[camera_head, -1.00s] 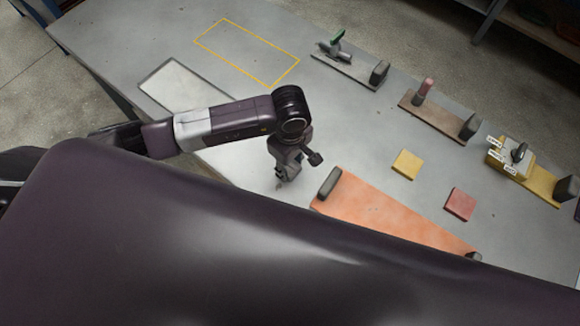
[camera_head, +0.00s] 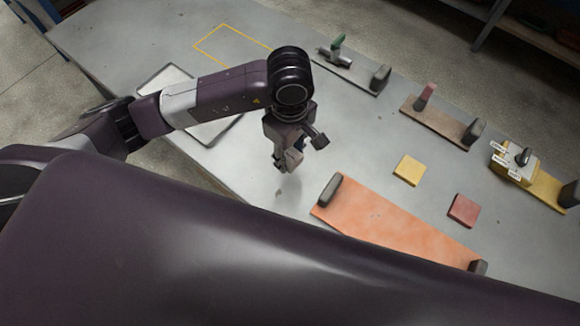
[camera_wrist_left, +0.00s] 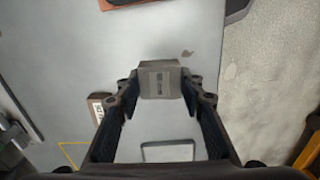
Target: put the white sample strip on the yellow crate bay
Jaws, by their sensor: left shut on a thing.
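My left gripper (camera_head: 287,161) is above the grey table, left of the orange board's upper end. I cannot tell whether this block is the white sample strip. In the head view the held piece is mostly hidden by the gripper. A yellow outlined rectangle (camera_head: 214,40) is marked at the far left of the table, partly covered by my arm. Small white labelled pieces (camera_head: 503,162) are at the yellow board on the right. My right gripper is not in view.
A white dark-rimmed tray (camera_head: 166,74) lies beneath my arm. An orange board (camera_head: 385,222), yellow square (camera_head: 408,170) and red square (camera_head: 463,210) lie nearby.

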